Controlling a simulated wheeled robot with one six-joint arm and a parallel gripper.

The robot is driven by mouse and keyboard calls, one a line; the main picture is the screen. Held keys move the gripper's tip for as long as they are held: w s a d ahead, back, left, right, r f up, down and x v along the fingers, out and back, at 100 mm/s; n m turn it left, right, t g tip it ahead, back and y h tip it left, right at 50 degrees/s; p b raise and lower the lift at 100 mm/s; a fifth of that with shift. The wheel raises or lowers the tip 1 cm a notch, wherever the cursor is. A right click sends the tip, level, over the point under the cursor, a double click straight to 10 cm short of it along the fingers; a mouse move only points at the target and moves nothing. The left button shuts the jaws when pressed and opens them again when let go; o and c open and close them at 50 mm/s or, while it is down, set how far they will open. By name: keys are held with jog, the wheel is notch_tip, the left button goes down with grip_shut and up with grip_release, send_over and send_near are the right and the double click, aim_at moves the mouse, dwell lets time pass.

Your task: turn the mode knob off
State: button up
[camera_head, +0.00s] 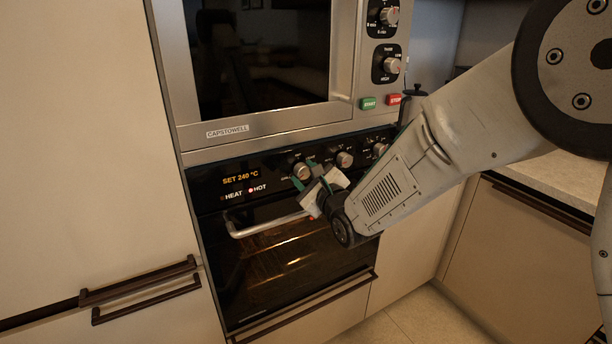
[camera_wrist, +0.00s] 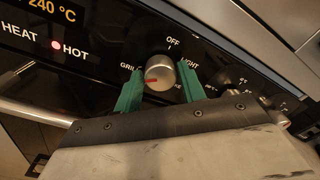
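The mode knob (camera_wrist: 160,73) is a round silver knob with a red mark on the oven's black control panel. In the wrist view its red mark points left and slightly down, toward the "GRILL" side, while "OFF" is printed above it. In the head view the knob (camera_head: 301,171) is the leftmost of the panel's knobs. My gripper (camera_wrist: 158,88) has green fingers, one on each side of the knob, with visible gaps near the fingertips. It also shows in the head view (camera_head: 305,176) at the knob; contact is hard to tell.
The oven display (camera_head: 241,180) reads "SET 240 °C" and the HOT light is lit red. The oven door handle (camera_head: 268,226) runs just below the panel. Two more knobs (camera_head: 344,159) (camera_head: 379,150) are to the right. A microwave (camera_head: 262,118) is above.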

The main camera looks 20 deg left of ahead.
jog(key=c, duration=0.5)
